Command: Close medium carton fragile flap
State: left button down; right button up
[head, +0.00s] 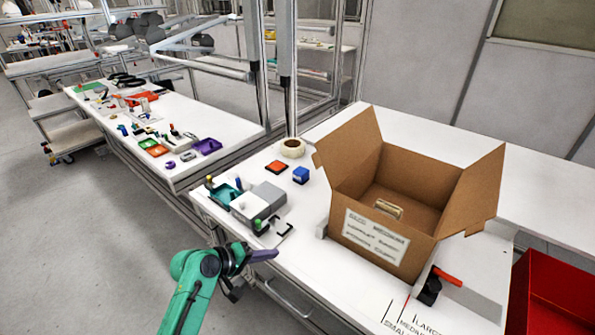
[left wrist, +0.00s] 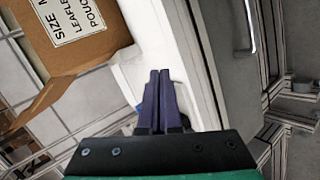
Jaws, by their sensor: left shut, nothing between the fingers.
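The open brown carton (head: 425,245) stands on the white table, with a white printed label (head: 376,236) on its front. A tall flap (head: 348,150) stands up at its back left, and another flap (head: 478,190) sticks up at its right. A small tan object (head: 388,208) lies inside. Which flap is the fragile one I cannot tell. My left gripper (head: 264,254) is shut and empty at the table's front edge, left of the carton and apart from it. In the left wrist view its dark fingers (left wrist: 159,85) lie together, with the carton (left wrist: 100,30) at upper left. My right gripper is not seen.
Left of the carton are a tape roll (head: 292,148), a blue box (head: 301,175), an orange box (head: 276,167), a grey box (head: 258,203) and a teal tray (head: 222,195). A black and red tool (head: 434,287) lies to its front right. A red bin (head: 550,295) stands at far right.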

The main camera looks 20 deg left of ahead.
pick_arm(q)
jog(key=w+a+r+n+t+h, duration=0.2)
jog(key=w+r+n+t, duration=0.15)
jog(key=r, duration=0.55)
jog(key=w+a+r+n+t+h, duration=0.2)
jog(key=w+r+n+t, duration=0.15)
jog(key=r, duration=0.55)
jog(key=w+d+r+p, duration=0.3)
jog(key=w+d+p, duration=0.3)
jog(key=d, duration=0.3)
jog(key=shift+d+n+g, duration=0.25)
jog(key=shift+n+g, duration=0.05)
jog(key=shift+w, duration=0.2)
